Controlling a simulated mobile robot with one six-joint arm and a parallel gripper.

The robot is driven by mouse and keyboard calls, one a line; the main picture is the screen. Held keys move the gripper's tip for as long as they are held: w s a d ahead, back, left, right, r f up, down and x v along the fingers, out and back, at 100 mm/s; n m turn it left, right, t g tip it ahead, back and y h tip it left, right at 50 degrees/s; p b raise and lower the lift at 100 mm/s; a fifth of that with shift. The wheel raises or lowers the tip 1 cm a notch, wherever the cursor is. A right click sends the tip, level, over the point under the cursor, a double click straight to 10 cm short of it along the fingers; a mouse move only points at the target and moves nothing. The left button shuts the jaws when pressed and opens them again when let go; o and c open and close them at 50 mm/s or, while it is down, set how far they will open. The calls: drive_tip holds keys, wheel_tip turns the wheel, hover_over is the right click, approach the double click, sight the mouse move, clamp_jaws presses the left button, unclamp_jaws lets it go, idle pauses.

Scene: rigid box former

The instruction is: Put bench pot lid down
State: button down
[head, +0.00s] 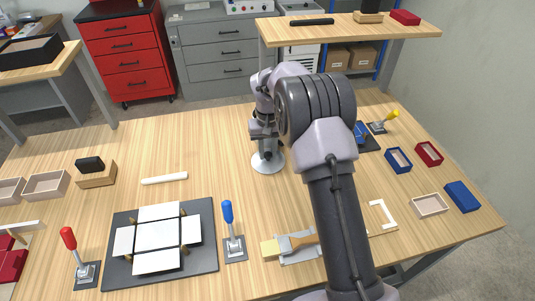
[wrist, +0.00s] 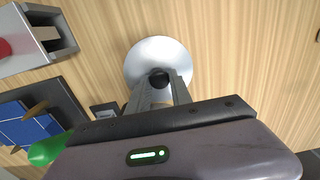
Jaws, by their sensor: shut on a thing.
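The bench pot lid is a shiny silver disc (head: 268,167) with a black knob, near the middle of the wooden table in the head view. It also shows in the wrist view (wrist: 143,58), top centre, with its knob (wrist: 159,78) between my fingertips. My gripper (head: 267,148) is above the lid, and in the wrist view my gripper (wrist: 160,82) is shut on the knob. The lid looks roughly level and close to the tabletop. I cannot tell whether its underside touches the wood.
Bare tabletop (head: 215,130) surrounds the lid. A white roll (head: 164,178), a black forming board (head: 118,262) and a blue-handled clamp (head: 229,222) lie nearer and left. Small trays (head: 430,205) stand right. A raised shelf (head: 350,33) spans the back. A green handle (wrist: 47,150) shows in the wrist view.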

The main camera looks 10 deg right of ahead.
drive_tip(key=shift+r, duration=0.1)
drive_tip(key=c, duration=1.2)
unclamp_jaws()
drive_tip(key=shift+o, duration=0.2)
